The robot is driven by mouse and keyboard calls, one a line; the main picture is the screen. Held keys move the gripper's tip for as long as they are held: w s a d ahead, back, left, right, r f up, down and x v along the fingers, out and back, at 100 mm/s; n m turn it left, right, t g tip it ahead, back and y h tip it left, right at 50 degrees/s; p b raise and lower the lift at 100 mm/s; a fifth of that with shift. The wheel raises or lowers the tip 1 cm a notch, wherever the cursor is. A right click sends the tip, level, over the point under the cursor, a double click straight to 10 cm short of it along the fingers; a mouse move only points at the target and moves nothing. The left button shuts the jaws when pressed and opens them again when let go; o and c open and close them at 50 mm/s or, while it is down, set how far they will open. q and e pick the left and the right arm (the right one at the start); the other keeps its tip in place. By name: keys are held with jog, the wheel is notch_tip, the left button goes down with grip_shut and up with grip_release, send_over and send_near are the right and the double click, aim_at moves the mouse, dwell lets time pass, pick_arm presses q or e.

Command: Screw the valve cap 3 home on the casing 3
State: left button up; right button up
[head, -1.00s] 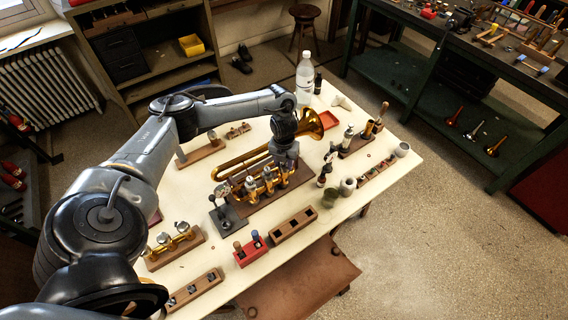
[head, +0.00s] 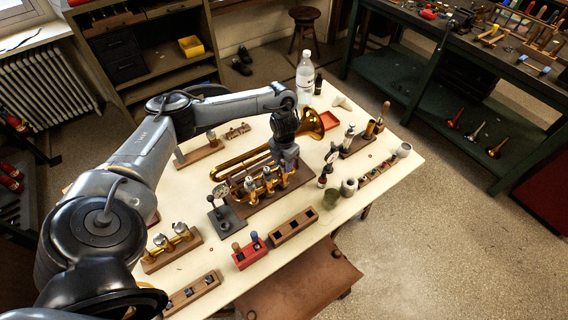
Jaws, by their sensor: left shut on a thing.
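The brass horn (head: 240,166) lies on a brown wooden board (head: 262,198) in the middle of the white table, its bell (head: 312,124) at the back right. Its valve casings (head: 267,181) stand upright in a row at the front of the horn. My left gripper (head: 287,167) points down over the right end of this row, at casing 3. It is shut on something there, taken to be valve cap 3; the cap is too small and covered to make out. My right gripper is not in view.
Near the row stand a dark stand (head: 226,216), a red block (head: 249,252) and a long wooden block (head: 294,229). A clear bottle (head: 305,77) and red tray (head: 329,121) are at the back. Small pots (head: 331,198) stand at the right.

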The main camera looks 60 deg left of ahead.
pick_arm(q)
jog(key=shift+m, duration=0.3)
jog(key=m+b, duration=0.1)
jog(key=m, duration=0.2)
jog(key=shift+f+b, duration=0.1)
jog(key=shift+b, duration=0.2)
jog(key=shift+m+b, duration=0.35)
jog(key=shift+m, duration=0.75)
jog(key=shift+m+b, duration=0.5)
jog(key=shift+m, duration=0.6)
jog(key=m, duration=0.3)
